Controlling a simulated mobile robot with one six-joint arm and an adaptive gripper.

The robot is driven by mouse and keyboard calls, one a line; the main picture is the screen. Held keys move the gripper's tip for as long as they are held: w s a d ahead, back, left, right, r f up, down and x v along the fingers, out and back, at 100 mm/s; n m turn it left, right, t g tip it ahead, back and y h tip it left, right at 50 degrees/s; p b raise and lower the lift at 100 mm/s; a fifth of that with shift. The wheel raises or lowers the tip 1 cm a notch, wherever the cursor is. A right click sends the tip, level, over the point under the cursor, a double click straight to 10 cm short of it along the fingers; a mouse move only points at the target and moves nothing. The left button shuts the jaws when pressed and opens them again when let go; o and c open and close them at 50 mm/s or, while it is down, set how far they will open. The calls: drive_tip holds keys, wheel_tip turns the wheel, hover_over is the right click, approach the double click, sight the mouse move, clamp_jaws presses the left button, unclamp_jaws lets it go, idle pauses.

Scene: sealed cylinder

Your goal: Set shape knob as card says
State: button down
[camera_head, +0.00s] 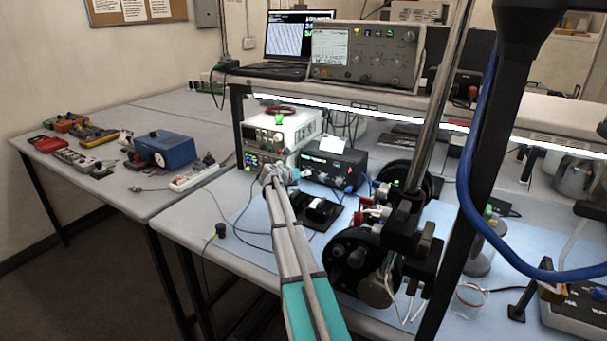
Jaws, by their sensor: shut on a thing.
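My gripper (277,173) is at the front right of the lower cream bench instrument (259,160), which has a lit coloured display. The jaws are shut on a small part there, most likely the shape knob; the gripper hides it, so its setting cannot be read. A second cream instrument (262,135) with a lit display and knobs is stacked on top. A white card (333,145) stands on the black box (336,166) to the right; its writing is too small to read.
An oscilloscope (365,52) and a laptop (291,45) sit on the shelf above. A black motor-like device (356,257) and a metal post stand right of my arm. A small black pad (318,212) lies close by. Loose cables cross the blue mat.

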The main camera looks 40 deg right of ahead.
drive_tip(key=m+t+y, duration=0.1)
drive_tip(key=m, duration=0.2)
drive_tip(key=shift+s+t, duration=0.1)
drive_tip(key=shift+t, duration=0.3)
drive_tip(key=shift+a, duration=0.1)
drive_tip(key=c, duration=0.6)
unclamp_jaws()
drive_tip(key=shift+o, duration=0.8)
drive_tip(key=shift+p, duration=0.3)
